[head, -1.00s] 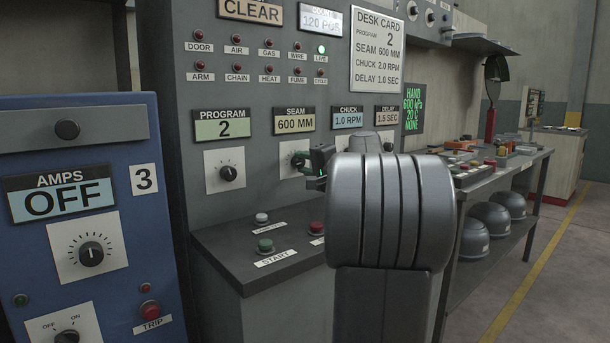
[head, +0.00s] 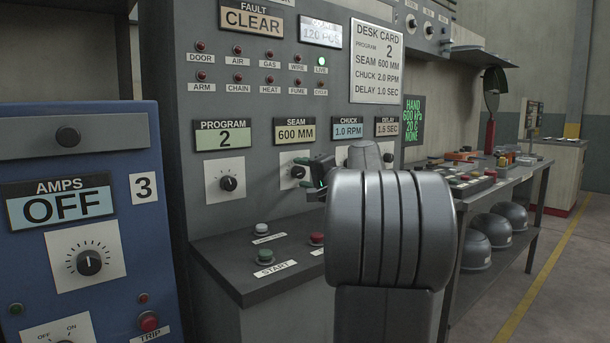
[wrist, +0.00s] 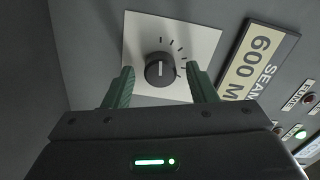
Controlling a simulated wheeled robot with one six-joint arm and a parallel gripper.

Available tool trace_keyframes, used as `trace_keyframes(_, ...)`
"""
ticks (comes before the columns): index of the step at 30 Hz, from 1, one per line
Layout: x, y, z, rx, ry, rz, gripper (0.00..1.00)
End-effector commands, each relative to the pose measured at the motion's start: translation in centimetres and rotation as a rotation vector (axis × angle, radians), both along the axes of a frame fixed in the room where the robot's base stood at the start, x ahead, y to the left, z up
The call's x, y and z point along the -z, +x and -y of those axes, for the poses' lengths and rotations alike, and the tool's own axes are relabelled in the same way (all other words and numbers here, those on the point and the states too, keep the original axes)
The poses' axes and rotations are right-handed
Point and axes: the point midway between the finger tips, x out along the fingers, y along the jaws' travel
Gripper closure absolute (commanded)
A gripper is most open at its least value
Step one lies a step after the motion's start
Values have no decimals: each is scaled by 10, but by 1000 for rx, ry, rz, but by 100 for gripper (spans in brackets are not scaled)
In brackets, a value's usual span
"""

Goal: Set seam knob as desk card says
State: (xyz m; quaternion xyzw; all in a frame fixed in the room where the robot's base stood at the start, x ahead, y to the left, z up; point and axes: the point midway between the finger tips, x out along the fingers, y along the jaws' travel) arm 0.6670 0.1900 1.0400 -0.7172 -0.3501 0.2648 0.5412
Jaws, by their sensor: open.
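The seam knob (head: 298,172) is a black dial on a white plate, below a display (head: 295,131) reading SEAM 600 MM. In the wrist view the seam knob (wrist: 159,69) stands between the two green fingers of my gripper (wrist: 160,85), which are open and apart from it on both sides. In the head view my gripper (head: 312,178) is just right of the knob, partly hidden by my arm. The desk card (head: 377,55) reads PROGRAM 2, SEAM 600 MM, CHUCK 2.0 RPM, DELAY 1.0 SEC.
The program knob (head: 228,183) is left of the seam knob, under a display reading 2. The chuck display (head: 347,127) reads 1.0 RPM and the delay display (head: 387,126) 1.5 SEC. A green start button (head: 265,256) sits on the ledge below. The fault display (head: 252,20) reads CLEAR.

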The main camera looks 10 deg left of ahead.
Motion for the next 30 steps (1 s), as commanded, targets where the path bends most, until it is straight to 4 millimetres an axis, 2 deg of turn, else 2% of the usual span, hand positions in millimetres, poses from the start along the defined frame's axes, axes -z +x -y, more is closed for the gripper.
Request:
trace_keyframes(5, -1, -3, 5, 2, 0, 0, 48)
trace_keyframes(8, -1, -11, 16, 3, 0, 0, 48)
trace_keyframes(21, -1, -70, 91, 4, 0, 0, 48)
trace_keyframes(30, 0, -85, 109, 1, 0, 0, 48)
